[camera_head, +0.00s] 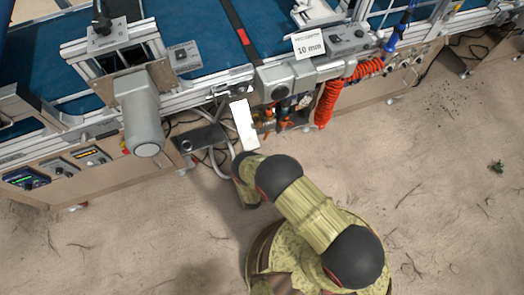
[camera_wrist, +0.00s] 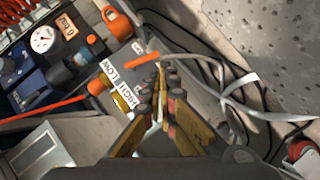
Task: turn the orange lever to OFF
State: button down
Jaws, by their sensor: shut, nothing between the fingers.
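In the wrist view a short orange lever (camera_wrist: 142,60) lies near the picture's centre, beside a small white label (camera_wrist: 138,47). My gripper (camera_wrist: 159,72) is shut and empty, its fingertips just right of and slightly below the lever's right end. I cannot tell whether they touch. The lever's ON and OFF marks are not readable. A longer red-orange rod (camera_wrist: 45,109) runs left from a brass-coloured fitting (camera_wrist: 97,87). In the head view the fingers cannot be made out; small orange parts (camera_head: 268,125) show under the machine beside my arm.
A white gauge (camera_wrist: 42,39), a blue unit (camera_wrist: 30,75) and a lettered white label (camera_wrist: 117,84) are at left in the wrist view. Loose cables (camera_wrist: 235,95) run at right. In the head view a red coiled hose (camera_head: 327,103) hangs right; the floor (camera_head: 440,190) is mostly clear.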

jog(key=v, duration=0.3)
jog(key=shift+a+f, duration=0.1)
jog(key=shift+f, duration=0.15)
dwell(0.4)
